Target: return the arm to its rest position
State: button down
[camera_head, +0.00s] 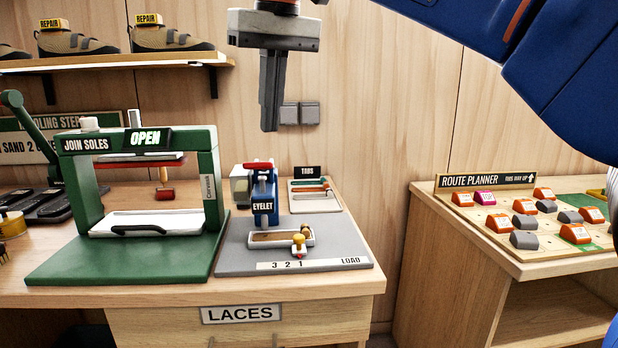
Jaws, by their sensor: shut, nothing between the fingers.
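My gripper (270,92) hangs at the top middle, fingers pointing down and closed together, with nothing held. It is in the air above and behind the eyelet press (263,200) as pictured, in front of the wooden wall. My blue arm (440,25) comes in from the upper right, and its upper links are partly cut off by the picture's top edge.
A green sole press (75,190) marked OPEN stands on the bench left of the grey eyelet base (340,240). A shelf (110,62) with shoes is upper left. A route planner board (480,230) with holds sits on the right cabinet. A gap separates the furniture.

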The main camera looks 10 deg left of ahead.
jog(key=d+f+m, duration=0.1)
jog(key=d+f, duration=0.4)
jog(key=d, duration=0.3)
jog(key=w+d+f+m+t, duration=0.1)
jog(key=d+f+m, duration=0.1)
jog(key=d+f, duration=0.5)
jog(key=d+f+m, duration=0.1)
jog(key=d+f, duration=0.2)
jog(key=d, duration=0.7)
jog(key=s+d+f+m, duration=0.1)
jog(key=s+d+f, duration=0.3)
jog(key=f, duration=0.5)
jog(key=s+d+f+m+t+h, duration=0.1)
jog(key=s+d+f+m, duration=0.1)
jog(key=s+d+f, duration=0.3)
jog(key=s+d+f+m+t, duration=0.1)
jog(key=s+d+f, duration=0.4)
jog(key=f, duration=0.8)
jog(key=d, duration=0.3)
jog(key=shift+s+d+f+h, duration=0.15)
jog(key=shift+d+h, duration=0.15)
